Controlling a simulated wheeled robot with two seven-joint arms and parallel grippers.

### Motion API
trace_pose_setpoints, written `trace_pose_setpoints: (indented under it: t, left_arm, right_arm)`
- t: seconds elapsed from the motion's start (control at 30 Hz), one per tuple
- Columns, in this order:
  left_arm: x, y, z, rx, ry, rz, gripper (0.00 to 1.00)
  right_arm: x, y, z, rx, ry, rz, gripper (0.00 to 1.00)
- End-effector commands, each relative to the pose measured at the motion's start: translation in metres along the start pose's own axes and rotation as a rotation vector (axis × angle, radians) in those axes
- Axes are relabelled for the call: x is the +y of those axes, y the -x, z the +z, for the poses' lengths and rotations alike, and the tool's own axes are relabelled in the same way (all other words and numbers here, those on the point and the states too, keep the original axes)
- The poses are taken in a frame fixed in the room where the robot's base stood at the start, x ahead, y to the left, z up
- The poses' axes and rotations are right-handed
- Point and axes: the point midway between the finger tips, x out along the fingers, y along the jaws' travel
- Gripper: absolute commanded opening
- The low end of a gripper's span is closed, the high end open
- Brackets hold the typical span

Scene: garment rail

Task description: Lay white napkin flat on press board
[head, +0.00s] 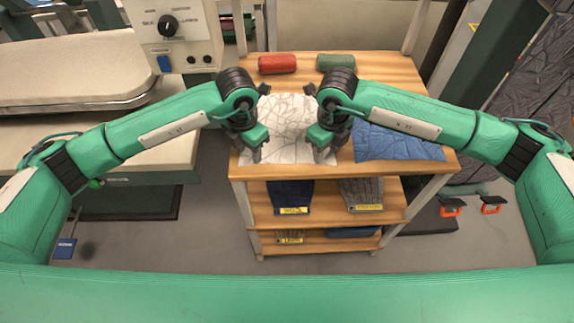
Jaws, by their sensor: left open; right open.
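The white napkin (288,116) lies creased and spread out on the wooden top of a shelf unit (385,70). Its left and right edges are partly hidden by my grippers. My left gripper (257,152) is open and points down over the napkin's left front part. My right gripper (320,150) is open and points down over its right front part. I cannot tell whether the fingertips touch the cloth. A padded pale surface (70,70) with a metal rim stands at the left; it may be the press board.
A blue quilted cloth (398,142) lies right of the napkin. Red (277,64) and green (336,62) rolls lie at the back. Folded dark blue (290,194) and grey (361,192) cloths are on the shelf below. A control box (175,32) stands behind left.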

Motion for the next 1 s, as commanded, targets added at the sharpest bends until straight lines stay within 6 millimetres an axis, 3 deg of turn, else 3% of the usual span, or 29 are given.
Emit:
trace_pose_setpoints:
  t: [0.07, 0.47, 1.0]
  left_arm:
    - [-0.0001, -0.0007, -0.0003, 0.001, 0.0, 0.0, 0.4]
    - [-0.0001, -0.001, -0.0005, 0.002, 0.0, 0.0, 0.01]
    - [0.0006, 0.0008, -0.0008, 0.003, 0.001, 0.001, 0.0]
  right_arm:
    - [0.0001, -0.0009, 0.0, 0.0, 0.0, 0.0, 0.4]
    - [0.0, -0.0013, -0.0002, 0.001, 0.0, 0.0, 0.01]
    - [-0.0007, 0.0004, -0.0007, 0.003, -0.001, -0.001, 0.0]
